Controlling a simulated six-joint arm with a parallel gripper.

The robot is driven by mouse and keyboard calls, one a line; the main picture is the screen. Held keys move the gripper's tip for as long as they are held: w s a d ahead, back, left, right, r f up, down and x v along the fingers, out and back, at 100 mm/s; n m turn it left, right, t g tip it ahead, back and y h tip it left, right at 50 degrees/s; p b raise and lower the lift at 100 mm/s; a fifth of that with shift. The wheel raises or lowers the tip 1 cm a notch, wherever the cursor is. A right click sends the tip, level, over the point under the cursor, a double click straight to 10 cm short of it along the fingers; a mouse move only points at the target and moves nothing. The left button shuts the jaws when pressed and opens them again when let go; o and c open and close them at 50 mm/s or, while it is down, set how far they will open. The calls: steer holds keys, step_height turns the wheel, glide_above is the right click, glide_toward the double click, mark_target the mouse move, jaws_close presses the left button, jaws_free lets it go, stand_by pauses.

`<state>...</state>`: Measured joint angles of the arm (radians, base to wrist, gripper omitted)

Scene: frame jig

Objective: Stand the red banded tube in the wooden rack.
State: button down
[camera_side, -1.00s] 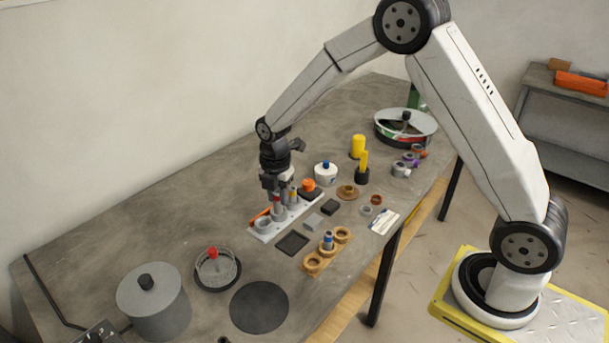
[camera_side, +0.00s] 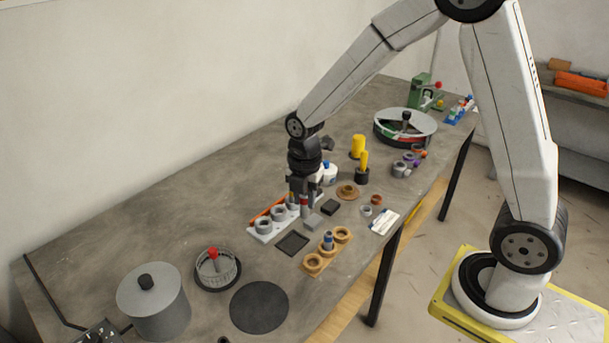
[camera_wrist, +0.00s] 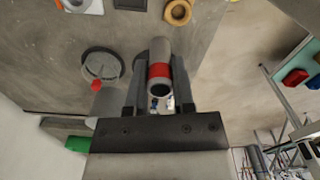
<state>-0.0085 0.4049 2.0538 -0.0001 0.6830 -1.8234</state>
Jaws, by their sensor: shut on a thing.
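My gripper (camera_side: 304,197) is shut on the red banded tube (camera_side: 305,206), a grey tube with a red band. In the wrist view the tube (camera_wrist: 159,70) sits between the two fingers of my gripper (camera_wrist: 157,82), with an open end facing the camera. The wooden rack (camera_side: 313,263) lies nearer the table's front edge, below and right of the gripper. A blue banded tube (camera_side: 328,239) stands in its middle hole, and the two end holes look empty. Part of the rack shows in the wrist view (camera_wrist: 178,12).
A white block with grey rings (camera_side: 262,235) lies left of my gripper. A dark square pad (camera_side: 292,243) and a grey block (camera_side: 313,222) lie near the rack. A yellow cylinder (camera_side: 358,146) stands behind. The front left tabletop has a black disc (camera_side: 259,306).

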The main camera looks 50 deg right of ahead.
steer(key=shift+r, duration=0.2)
stand_by(0.4)
steer(key=shift+r, duration=1.3)
steer(key=shift+f, duration=0.1)
steer(key=s+a+f, duration=0.1)
steer(key=s+f, duration=0.2)
steer(key=f, duration=0.6)
steer(key=shift+s, duration=0.25)
steer(key=shift+f, duration=2.4)
steer(key=shift+f, duration=1.2)
